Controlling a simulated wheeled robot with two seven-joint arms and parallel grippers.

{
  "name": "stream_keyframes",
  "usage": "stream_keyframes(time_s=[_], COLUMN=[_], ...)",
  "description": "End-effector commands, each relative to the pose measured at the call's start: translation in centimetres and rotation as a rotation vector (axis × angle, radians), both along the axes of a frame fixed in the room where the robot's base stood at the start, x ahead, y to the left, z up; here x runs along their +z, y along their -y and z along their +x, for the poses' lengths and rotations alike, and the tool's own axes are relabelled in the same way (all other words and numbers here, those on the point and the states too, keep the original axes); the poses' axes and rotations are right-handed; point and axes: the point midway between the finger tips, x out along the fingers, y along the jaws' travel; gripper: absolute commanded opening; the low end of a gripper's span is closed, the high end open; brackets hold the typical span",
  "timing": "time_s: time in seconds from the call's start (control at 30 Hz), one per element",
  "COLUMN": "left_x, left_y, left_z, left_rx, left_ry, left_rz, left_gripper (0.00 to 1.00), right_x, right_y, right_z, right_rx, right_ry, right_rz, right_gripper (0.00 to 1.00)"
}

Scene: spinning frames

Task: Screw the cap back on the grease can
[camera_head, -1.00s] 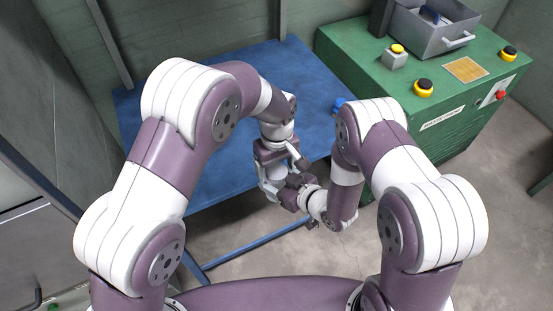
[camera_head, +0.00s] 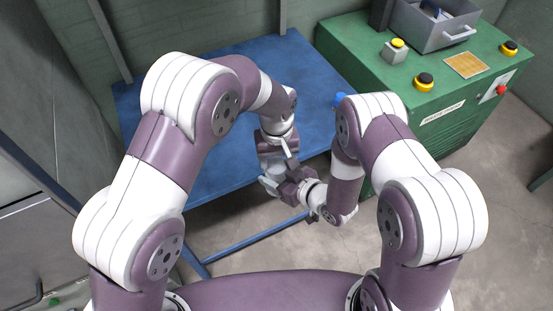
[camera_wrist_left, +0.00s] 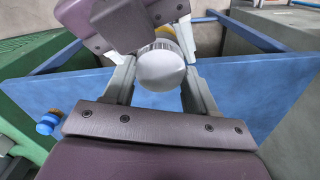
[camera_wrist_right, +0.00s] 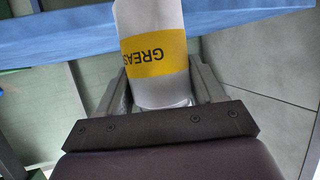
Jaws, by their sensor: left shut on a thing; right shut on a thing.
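The grease can (camera_wrist_right: 155,55), white with a yellow label band, is between the fingers of my right gripper (camera_wrist_right: 165,90), which is shut on it. Its lettering appears upside down there. In the left wrist view, a pale round cap (camera_wrist_left: 160,68) sits between the fingers of my left gripper (camera_wrist_left: 162,80), which is shut on it. Part of the yellow band shows just beyond the cap. I cannot tell how far the cap is seated on the can. In the head view, both grippers meet near the table's front edge and largely hide the can and cap.
A small blue item (camera_head: 339,100) shows beside my right arm.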

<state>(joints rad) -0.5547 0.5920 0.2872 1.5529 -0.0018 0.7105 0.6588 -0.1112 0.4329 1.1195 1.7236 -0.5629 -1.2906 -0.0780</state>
Motion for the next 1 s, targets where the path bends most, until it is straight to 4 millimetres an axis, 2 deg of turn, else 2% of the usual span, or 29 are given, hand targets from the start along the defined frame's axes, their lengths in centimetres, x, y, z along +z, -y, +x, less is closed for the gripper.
stream_keyframes(time_s=[0.03, 0.07, 0.1, 0.13, 0.37, 0.7, 0.97, 1.0], left_x=[0.0, 0.0, 0.0, 0.0, 0.3, 4.3, 4.5, 4.6], left_y=[0.0, 0.0, 0.0, 0.0, 0.1, 0.1, 0.0, 0.0], left_z=[0.0, 0.0, 0.0, 0.0, 0.0, 0.0, 0.0, 0.0], left_rx=[0.001, 0.001, 0.001, 0.001, 0.003, 0.003, 0.003, 0.005], left_ry=[0.001, 0.001, 0.001, 0.001, 0.002, 0.002, 0.0, 0.0], left_rz=[-0.001, -0.001, -0.001, -0.001, -0.002, -0.002, 0.0, -0.001], left_gripper=[0.2, 0.66, 0.8, 0.82, 0.82, 0.82, 0.82, 0.79], right_x=[0.1, 0.1, 0.1, 0.1, 0.1, 0.1, 0.1, 0.1], right_y=[0.0, 0.0, 0.0, 0.0, -0.1, 0.0, 0.0, 0.0], right_z=[0.0, 0.0, 0.0, 0.0, 0.0, 0.0, 0.0, 0.0], right_rx=[0.001, 0.001, 0.001, 0.0, 0.003, 0.0, 0.0, 0.0], right_ry=[0.002, 0.002, 0.002, 0.002, 0.004, 0.003, 0.002, 0.002], right_rz=[0.001, 0.001, 0.001, 0.001, 0.002, 0.001, 0.001, 0.001], right_gripper=[0.0, 0.0, 0.0, 0.0, 0.0, 0.0, 0.0, 0.0])
